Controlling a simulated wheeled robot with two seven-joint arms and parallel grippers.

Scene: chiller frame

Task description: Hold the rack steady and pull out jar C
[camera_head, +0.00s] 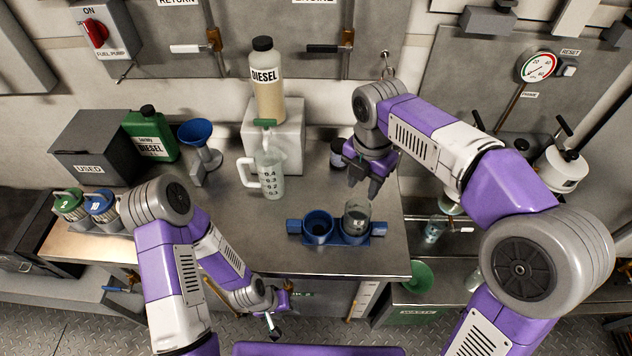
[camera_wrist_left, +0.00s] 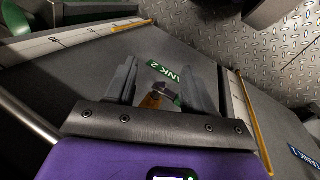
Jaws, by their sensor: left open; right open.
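The blue rack (camera_head: 378,229) stands near the front edge of the metal worktop and has two round holders. Its left holder looks empty. A clear glass jar (camera_head: 356,219) stands upright in its right holder; I see no letter on it. My right gripper (camera_head: 364,192) is open, pointing down just above and behind this jar, apart from it. My left gripper (camera_head: 273,320) is low in front of the worktop's front edge, away from the rack. In the left wrist view its fingers (camera_wrist_left: 164,82) are open with nothing held; the rack is not in that view.
A measuring jug (camera_head: 268,174) and a diesel bottle (camera_head: 267,85) stand behind the rack. A blue funnel (camera_head: 197,133), green can (camera_head: 150,138) and grey box (camera_head: 97,148) are at the left.

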